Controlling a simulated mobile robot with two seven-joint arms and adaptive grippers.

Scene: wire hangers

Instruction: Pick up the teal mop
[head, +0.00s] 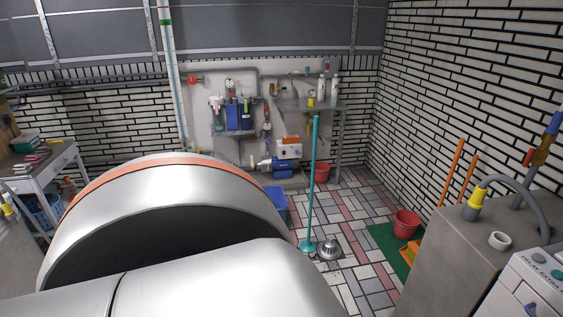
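The teal mop (312,180) stands upright on the tiled floor near the back wall, right of centre in the head view. Its thin handle rises in front of the wall-mounted equipment, and its teal head rests on the floor. Nothing of mine touches it. A large white arm link of mine with an orange band fills the lower left and centre of the view. Neither my left nor my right gripper shows.
A metal drain-like object (329,248) sits right beside the mop head. A blue bin (276,204) is to its left. A grey counter (440,250) occupies the right. A white table (60,165) is at left.

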